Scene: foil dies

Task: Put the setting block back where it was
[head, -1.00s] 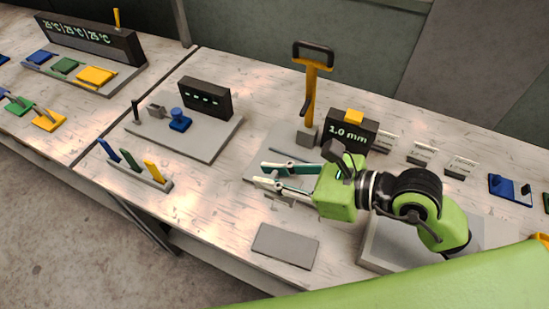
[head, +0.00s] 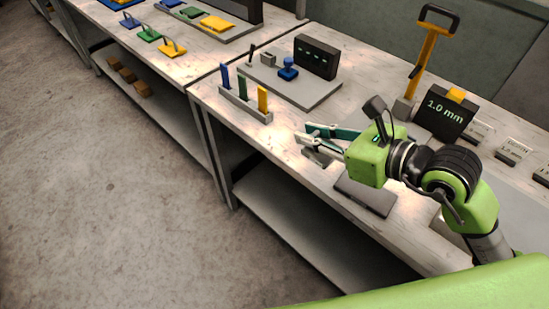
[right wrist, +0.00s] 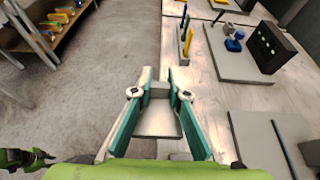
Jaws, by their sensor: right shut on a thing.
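My right gripper (head: 306,138) is shut on a small grey block, the setting block (right wrist: 159,90), which sits between its fingertips in the right wrist view. In the head view the gripper is above the bench's front edge, left of the flat grey plate (head: 366,196). The block shows only partly below the fingers there. A grey surface (right wrist: 158,122) shows between the fingers in the wrist view. A green and black part of mine, seemingly the left gripper (right wrist: 38,159), is small at the wrist view's lower left; its jaws are unclear.
A rack (head: 246,108) with blue, green and yellow pieces stands left of the gripper. Behind it is a grey base (head: 310,92) with a dark display (head: 316,57). A "1.0 mm" display (head: 445,109) and yellow-handled press (head: 428,55) stand at right. Open floor lies in front.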

